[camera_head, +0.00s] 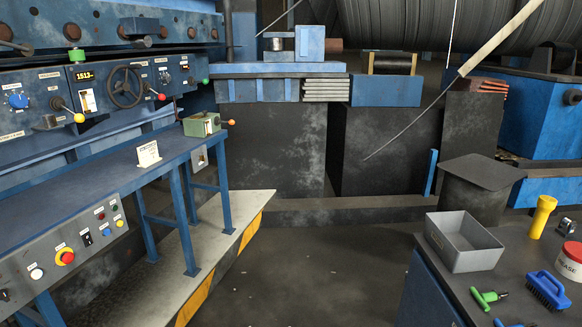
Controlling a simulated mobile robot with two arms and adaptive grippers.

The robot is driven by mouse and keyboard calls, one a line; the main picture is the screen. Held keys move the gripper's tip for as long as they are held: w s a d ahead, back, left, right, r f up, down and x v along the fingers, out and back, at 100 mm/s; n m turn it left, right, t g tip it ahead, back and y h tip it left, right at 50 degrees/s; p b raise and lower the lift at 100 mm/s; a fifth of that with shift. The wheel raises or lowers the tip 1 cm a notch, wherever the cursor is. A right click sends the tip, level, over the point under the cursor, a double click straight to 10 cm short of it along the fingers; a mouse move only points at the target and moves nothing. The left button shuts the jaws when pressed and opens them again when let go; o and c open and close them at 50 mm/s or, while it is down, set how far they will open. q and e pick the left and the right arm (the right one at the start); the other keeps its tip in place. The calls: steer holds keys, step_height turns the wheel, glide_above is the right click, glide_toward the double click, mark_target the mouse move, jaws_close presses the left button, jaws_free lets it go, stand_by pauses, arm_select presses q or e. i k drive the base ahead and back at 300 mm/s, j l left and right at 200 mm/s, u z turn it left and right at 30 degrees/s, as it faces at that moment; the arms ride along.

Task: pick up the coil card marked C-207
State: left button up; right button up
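A small white card (148,154) stands slightly tilted on the blue shelf (110,178) of the machine at left. It carries a dark line of print too small to read, so I cannot tell whether it is marked C-207. Another white card or label (88,101) is on the control panel below the 1513 display; its marking is also unreadable. Neither of my grippers is in view.
A green box with an orange-knobbed lever (203,124) sits at the shelf's far end. Levers and a handwheel (125,86) project above the shelf. A workbench (440,262) at right holds a grey bin (463,241) and tools. The floor between is clear.

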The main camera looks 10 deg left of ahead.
mark_target(148, 154)
steer(key=i, duration=1)
steer(key=i+l+u, duration=0.15)
steer(key=i, duration=0.85)
